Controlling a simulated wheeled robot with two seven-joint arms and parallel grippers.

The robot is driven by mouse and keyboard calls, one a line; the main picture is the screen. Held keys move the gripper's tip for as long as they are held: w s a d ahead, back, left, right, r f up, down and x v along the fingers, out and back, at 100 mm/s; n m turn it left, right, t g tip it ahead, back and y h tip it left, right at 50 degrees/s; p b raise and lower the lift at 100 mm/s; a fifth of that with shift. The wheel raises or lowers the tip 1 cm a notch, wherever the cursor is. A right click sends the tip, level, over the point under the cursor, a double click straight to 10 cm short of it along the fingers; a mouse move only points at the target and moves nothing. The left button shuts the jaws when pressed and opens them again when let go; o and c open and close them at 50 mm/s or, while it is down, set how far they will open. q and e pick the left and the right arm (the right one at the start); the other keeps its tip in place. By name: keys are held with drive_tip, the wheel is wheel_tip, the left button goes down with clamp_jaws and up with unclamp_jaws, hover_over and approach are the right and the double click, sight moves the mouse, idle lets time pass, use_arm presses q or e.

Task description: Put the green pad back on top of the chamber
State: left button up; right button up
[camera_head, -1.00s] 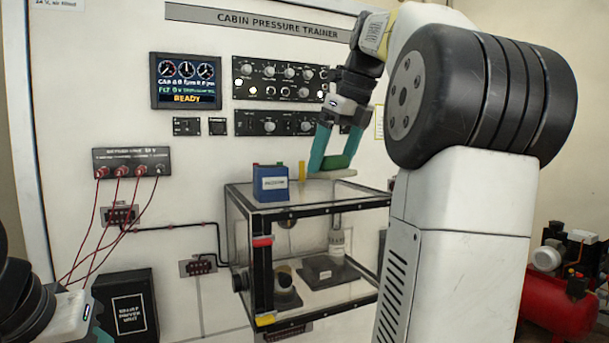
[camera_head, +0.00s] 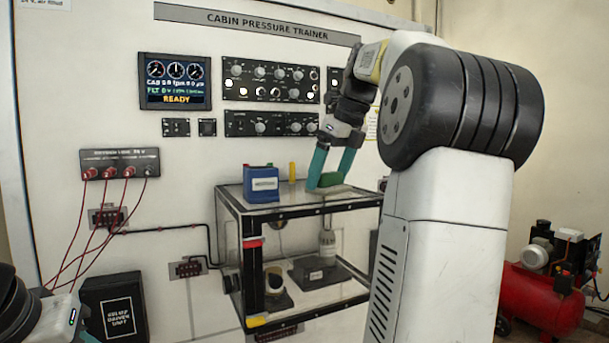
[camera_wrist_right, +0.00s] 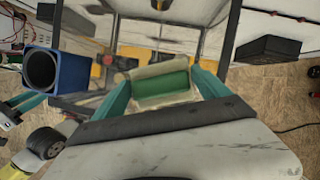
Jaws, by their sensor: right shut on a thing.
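The chamber (camera_head: 228,200) is a clear box with black edges in the middle of the head view. My right gripper (camera_head: 330,180) is over the right part of its top, with teal fingers pointing down. It is shut on the green pad (camera_head: 331,179), a green block with a pale flat base. The green pad also shows between the fingers in the right wrist view (camera_wrist_right: 160,85). The base looks level at the chamber top; I cannot tell whether it touches. My left gripper (camera_head: 85,337) is mostly cut off at the bottom left.
A blue container (camera_head: 261,184) and a yellow upright piece (camera_head: 292,172) stand on the chamber top, left of the pad. The trainer panel (camera_head: 215,70) rises behind. Red cables (camera_head: 85,235) hang at left. A black box (camera_head: 115,308) stands below them. A red compressor (camera_head: 545,298) is at right.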

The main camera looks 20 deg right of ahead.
drive_tip(key=o, duration=1)
drive_tip(key=shift+o, duration=0.2)
drive_tip(key=v, duration=1.2)
drive_tip(key=shift+s, duration=0.1)
